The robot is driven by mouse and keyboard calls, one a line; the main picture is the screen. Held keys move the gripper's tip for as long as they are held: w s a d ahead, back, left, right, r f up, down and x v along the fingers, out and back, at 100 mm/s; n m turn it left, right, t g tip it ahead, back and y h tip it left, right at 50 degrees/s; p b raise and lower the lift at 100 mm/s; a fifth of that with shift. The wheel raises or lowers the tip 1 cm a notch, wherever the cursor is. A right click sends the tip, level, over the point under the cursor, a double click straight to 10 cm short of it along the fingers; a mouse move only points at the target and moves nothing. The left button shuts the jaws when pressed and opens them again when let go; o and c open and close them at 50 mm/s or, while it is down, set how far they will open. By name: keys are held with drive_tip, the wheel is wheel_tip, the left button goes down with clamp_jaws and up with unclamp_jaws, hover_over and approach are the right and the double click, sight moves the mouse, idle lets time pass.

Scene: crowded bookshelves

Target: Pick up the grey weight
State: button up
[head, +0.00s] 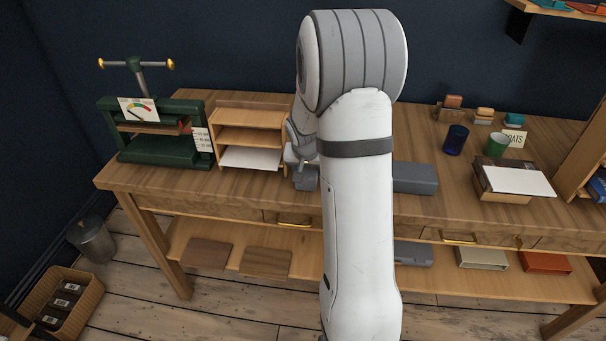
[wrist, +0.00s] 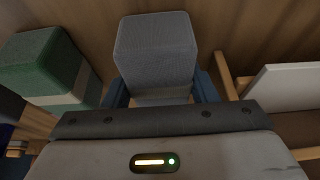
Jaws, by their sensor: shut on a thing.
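The grey weight (wrist: 158,50) is a plain grey block with a paler band low on it, in the middle of the wrist view. My gripper (wrist: 160,90) has its blue fingers on either side of the block and is shut on it. In the head view my gripper (head: 302,170) is just left of my arm, over the workbench beside the wooden paper tray. My arm hides much of the bench there. I cannot tell whether the weight touches the bench.
A green block with a pale band (wrist: 50,68) stands close to the left in the wrist view. The wooden paper tray (head: 250,117) and a green press (head: 160,150) are left on the bench. A grey box (head: 414,178) and cups (head: 455,139) are right.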

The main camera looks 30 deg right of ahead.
clamp_jaws()
drive_tip(key=shift+w, duration=0.1)
drive_tip(key=shift+r, duration=0.2)
